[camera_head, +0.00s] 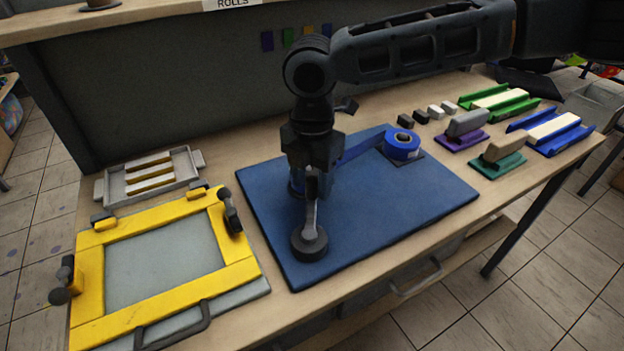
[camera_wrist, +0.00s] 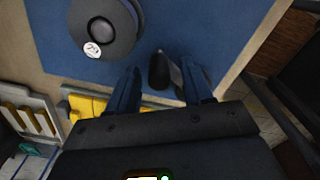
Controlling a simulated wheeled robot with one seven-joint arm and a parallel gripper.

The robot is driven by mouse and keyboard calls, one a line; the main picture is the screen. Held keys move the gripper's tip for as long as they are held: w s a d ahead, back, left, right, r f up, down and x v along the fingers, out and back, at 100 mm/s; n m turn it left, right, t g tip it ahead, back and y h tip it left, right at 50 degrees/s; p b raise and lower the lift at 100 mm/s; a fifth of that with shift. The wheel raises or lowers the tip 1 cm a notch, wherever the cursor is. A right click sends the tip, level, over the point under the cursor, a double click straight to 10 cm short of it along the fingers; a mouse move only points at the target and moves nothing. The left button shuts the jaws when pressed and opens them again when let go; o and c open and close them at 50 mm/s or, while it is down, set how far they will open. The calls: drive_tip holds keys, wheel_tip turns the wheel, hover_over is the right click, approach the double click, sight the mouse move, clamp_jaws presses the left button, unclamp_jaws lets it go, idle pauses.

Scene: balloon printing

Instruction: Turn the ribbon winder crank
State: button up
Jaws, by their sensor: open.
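The ribbon winder stands on the blue mat (camera_head: 400,200), mostly hidden behind my gripper (camera_head: 311,160) in the head view. A grey bar (camera_head: 311,215) and a dark round part (camera_head: 310,243) show below my gripper, near the mat's front edge. In the wrist view, a grey disc (camera_wrist: 88,42) with a round hub lies at upper left. A dark upright handle (camera_wrist: 158,72) with a grey piece beside it shows between my gripper's (camera_wrist: 160,88) open fingers. I cannot tell whether the fingers touch it. A blue ribbon roll (camera_head: 403,143) sits toward the mat's back, its ribbon running toward the winder.
A yellow frame (camera_head: 90,290) with dark knobs lies left of the mat, with a grey tray (camera_head: 190,161) behind it. Stamps (camera_head: 498,160), small blocks (camera_head: 421,116) and green and blue holders (camera_head: 548,134) stand on the right. The mat's right part is clear.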

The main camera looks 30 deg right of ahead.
drive_tip(key=shift+f, duration=0.55)
clamp_jaws()
